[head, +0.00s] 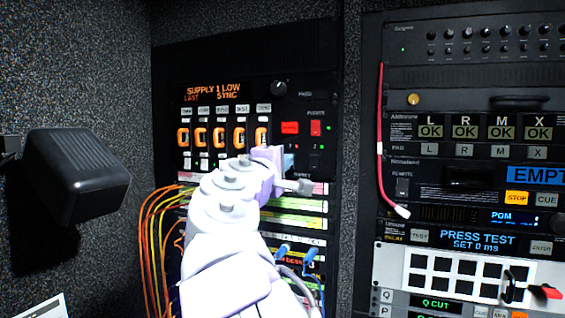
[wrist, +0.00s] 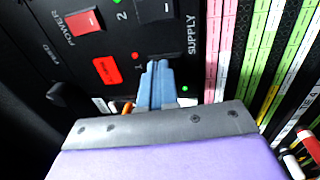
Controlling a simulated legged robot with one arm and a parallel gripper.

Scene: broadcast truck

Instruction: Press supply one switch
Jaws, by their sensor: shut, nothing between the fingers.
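My gripper (wrist: 156,72) is shut and empty, its two blue fingers side by side. In the wrist view its tips are at the supply one switch (wrist: 178,58), a dark rocker beside the SUPPLY label. The fingers cover most of that switch, and I cannot tell whether they touch it or which way it is tilted. The supply two switch (wrist: 154,10), a black rocker, is uncovered beyond. In the head view my gripper (head: 289,162) is in front of the lower right of the switcher panel, and my arm hides supply one.
A red POWER rocker (wrist: 85,22) and a flat red button (wrist: 106,70) are near the fingers. The panel display (head: 214,91) reads "SUPPLY 1 LOW". Orange cables (head: 150,230) hang left below. A black box (head: 75,170) juts from the left wall. A red cable (head: 382,140) hangs right.

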